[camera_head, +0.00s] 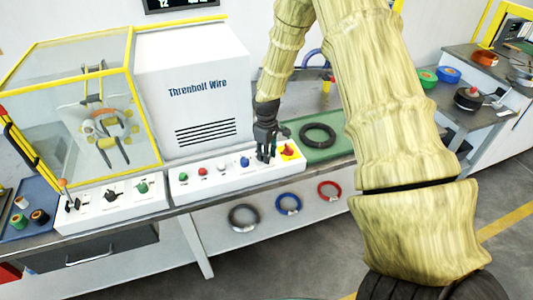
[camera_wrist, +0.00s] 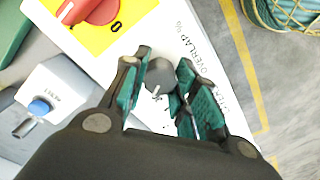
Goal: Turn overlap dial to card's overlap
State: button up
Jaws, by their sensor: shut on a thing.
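The overlap dial (camera_wrist: 160,73) is a dark grey knob in the wrist view, with a small pale pointer mark. The printed word OVERLAP shows beside it on the white panel. My gripper (camera_wrist: 164,68) is shut on the dial, with a teal-padded finger on each side of it. In the head view, my gripper (camera_head: 265,153) is down at the right part of the white control panel (camera_head: 205,181), and it hides the dial there. The dial's scale numbers are mostly covered by my fingers. I cannot make out the card in either view.
A red rotary switch on a yellow plate (camera_head: 291,153) is close to the right of my gripper; the switch also shows in the wrist view (camera_wrist: 88,8). A blue button (camera_head: 245,162) is to the left. A black coil (camera_head: 318,134) lies on the green mat behind.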

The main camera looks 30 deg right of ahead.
jog(key=m, duration=0.5)
jog(key=shift+w+r+m, duration=0.1)
jog(key=shift+m, duration=0.2)
dwell(0.5)
jog(key=o, duration=1.1)
jog(key=shift+c, duration=0.2)
notch_tip(320, 180, up, 12)
jog(key=shift+d, duration=0.1)
